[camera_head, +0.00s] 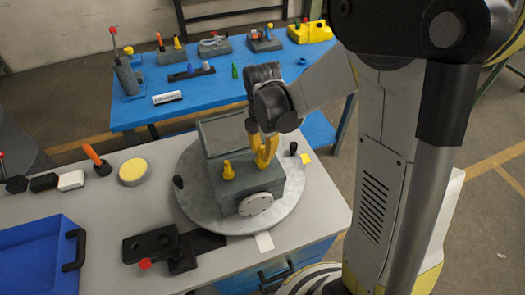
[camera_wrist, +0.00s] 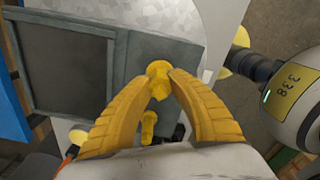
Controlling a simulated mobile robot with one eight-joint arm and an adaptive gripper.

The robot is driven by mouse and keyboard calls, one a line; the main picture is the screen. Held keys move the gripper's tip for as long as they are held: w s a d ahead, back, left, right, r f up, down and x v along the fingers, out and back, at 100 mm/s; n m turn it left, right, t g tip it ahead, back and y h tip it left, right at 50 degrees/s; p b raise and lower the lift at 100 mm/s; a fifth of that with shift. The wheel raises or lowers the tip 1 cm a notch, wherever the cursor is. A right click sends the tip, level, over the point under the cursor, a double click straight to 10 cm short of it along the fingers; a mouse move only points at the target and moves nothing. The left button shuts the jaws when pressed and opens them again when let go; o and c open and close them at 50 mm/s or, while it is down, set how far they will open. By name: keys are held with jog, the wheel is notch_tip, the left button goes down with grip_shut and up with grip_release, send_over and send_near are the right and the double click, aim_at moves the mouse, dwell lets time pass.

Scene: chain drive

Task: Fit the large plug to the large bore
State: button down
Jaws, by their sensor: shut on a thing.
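My gripper (camera_head: 264,164) is over the grey block (camera_head: 238,192) on the round turntable, with its yellow fingers low at the block's top. In the wrist view my gripper (camera_wrist: 160,84) is shut on a yellow plug (camera_wrist: 158,72) with a wide round head, which looks like the large plug. The fingers hide it in the head view. A second, slimmer yellow plug (camera_head: 228,170) stands upright in the block's top, left of my gripper; it also shows in the wrist view (camera_wrist: 148,126). The large bore is hidden, so I cannot tell whether the held plug is in it.
A grey upright panel (camera_head: 221,132) stands behind the block. Black knobs (camera_head: 178,181) stand on the turntable (camera_head: 190,205). A blue tray (camera_head: 35,262) and a black fixture (camera_head: 152,243) lie left on the grey bench. A blue table (camera_head: 215,95) with several fixtures is behind.

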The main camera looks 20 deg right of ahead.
jog(key=shift+f+b, duration=0.85)
jog(key=shift+f, duration=0.15)
jog(key=c, duration=1.2)
grip_release()
notch_tip(320, 180, up, 12)
jog(key=shift+r, duration=0.1)
jog(key=shift+s+f+m+b, duration=0.2)
jog(key=shift+s+m+b, duration=0.25)
jog(key=shift+m, duration=0.25)
jog(key=s+f+m+t+b, duration=0.2)
jog(key=s+m+b, duration=0.1)
jog(key=m, duration=0.4)
jog(key=s+f+m+t+b, duration=0.2)
jog(key=s+m+b, duration=0.1)
jog(key=s+m, duration=0.2)
jog(key=s+f+m+t+b, duration=0.2)
jog(key=s+m+t+b, duration=0.1)
jog(key=m, duration=0.6)
jog(key=shift+s+f, duration=0.2)
jog(key=shift+s, duration=0.2)
